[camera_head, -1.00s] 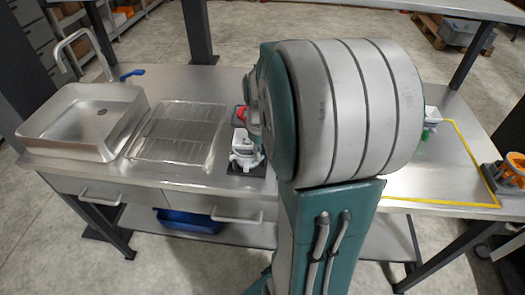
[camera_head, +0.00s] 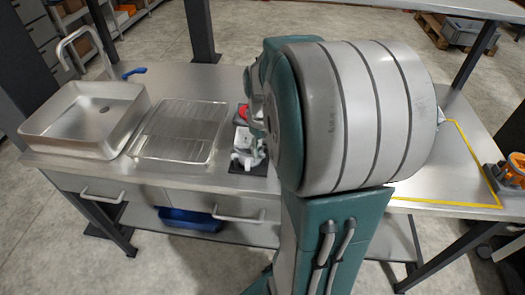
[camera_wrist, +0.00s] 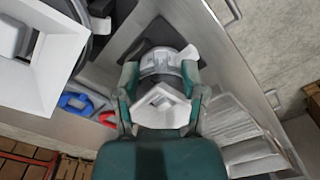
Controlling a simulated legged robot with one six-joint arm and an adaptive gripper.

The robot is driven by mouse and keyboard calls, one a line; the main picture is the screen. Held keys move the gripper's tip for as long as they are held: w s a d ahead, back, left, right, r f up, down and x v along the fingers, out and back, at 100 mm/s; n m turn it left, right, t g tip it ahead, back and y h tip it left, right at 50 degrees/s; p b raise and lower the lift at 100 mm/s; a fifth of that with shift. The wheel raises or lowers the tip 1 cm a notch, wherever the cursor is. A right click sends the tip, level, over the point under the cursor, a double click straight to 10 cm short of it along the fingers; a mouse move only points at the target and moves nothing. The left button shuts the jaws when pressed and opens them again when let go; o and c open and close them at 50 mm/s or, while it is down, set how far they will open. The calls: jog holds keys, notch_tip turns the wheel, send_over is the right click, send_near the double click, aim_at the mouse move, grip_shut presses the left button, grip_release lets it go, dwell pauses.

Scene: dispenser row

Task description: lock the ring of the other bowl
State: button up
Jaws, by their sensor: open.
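In the wrist view my gripper (camera_wrist: 160,72) is open. Its two teal fingers stand on either side of a white and grey round fitting with a ring-like band (camera_wrist: 163,60). A white angular piece (camera_wrist: 160,104) shows between the fingers, nearer the camera. I cannot tell whether the fingers touch the fitting. In the head view a white fitting (camera_head: 243,158) stands on a dark base on the bench, partly behind my arm, with a red part (camera_head: 242,112) behind it. The gripper's fingertips are hidden there, and I cannot make out the ring's lock state.
A sink (camera_head: 85,118) and a wire rack (camera_head: 178,132) occupy the bench's left. A yellow outline (camera_head: 455,203) marks the right side, with an orange object (camera_head: 513,170) at its edge. In the wrist view a white square-rimmed piece (camera_wrist: 68,48) lies close at upper left, near blue (camera_wrist: 78,101) and red parts.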

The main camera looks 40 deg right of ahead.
aim_at(262, 154)
notch_tip(262, 154, up, 10)
jog(key=shift+r, duration=0.15)
